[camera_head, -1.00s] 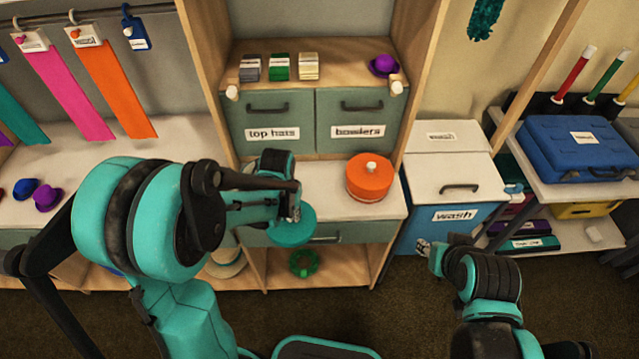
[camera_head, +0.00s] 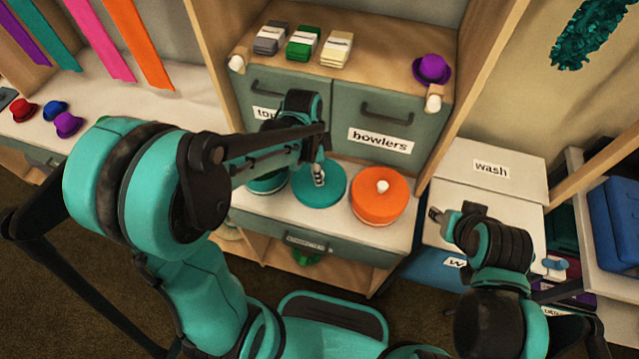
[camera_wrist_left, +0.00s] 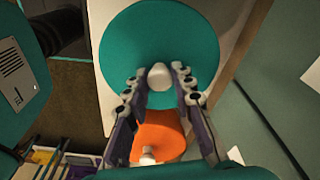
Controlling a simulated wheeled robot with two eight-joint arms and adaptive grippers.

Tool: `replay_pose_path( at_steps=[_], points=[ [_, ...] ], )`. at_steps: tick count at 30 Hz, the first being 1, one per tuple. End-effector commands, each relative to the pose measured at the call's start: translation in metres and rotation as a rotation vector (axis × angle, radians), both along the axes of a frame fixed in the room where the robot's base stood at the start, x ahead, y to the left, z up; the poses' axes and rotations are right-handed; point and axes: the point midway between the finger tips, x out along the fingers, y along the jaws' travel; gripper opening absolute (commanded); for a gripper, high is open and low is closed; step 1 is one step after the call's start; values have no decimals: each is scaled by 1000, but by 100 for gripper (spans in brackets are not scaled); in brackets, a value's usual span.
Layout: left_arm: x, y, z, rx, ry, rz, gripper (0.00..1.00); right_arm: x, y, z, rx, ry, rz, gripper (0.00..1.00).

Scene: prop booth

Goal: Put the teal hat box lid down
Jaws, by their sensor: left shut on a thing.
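The teal hat box lid (camera_head: 320,195) is a round disc with a pale knob, between the teal hat box (camera_head: 267,186) and the orange hat box (camera_head: 377,199) in the head view. My left gripper (camera_head: 319,176) is shut on the lid's knob. The wrist view shows the knob between its fingertips (camera_wrist_left: 159,78) and the lid (camera_wrist_left: 160,30) flat beyond them. I cannot tell whether the lid touches the counter. My left forearm hides part of the teal box. My right gripper (camera_head: 437,215) is in front of the wash bin; its jaw state is unclear.
The white counter (camera_head: 397,232) has little free room around the boxes. Drawers labelled bowlers (camera_head: 378,125) and, partly hidden, top hats stand behind. A purple hat (camera_head: 432,68) sits on the shelf above. The wash bin (camera_head: 488,180) is on the right.

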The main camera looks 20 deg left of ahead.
Motion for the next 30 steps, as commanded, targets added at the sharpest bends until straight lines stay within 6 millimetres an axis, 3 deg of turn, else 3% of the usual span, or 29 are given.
replay_pose_path(
  at_steps=[1,8,13,25,26,27,28,30],
  points=[
    [1,0,-12,0,0,1,1,0,0,-7,0,0,0,40],
    [0,0,-31,0,-1,2,1,0,0,-14,0,0,0,40],
    [1,0,-57,1,0,3,1,0,0,-27,0,0,0,40],
    [0,0,-62,1,0,3,1,0,0,-30,0,0,0,40],
    [0,0,-62,1,0,3,29,0,0,-29,0,0,0,40],
    [0,0,-61,1,0,3,40,0,0,-28,0,0,0,40],
    [0,0,-61,1,0,3,45,0,0,-28,0,0,0,40],
    [0,0,-61,1,0,3,45,0,0,-28,0,0,0,40]
  ],
)
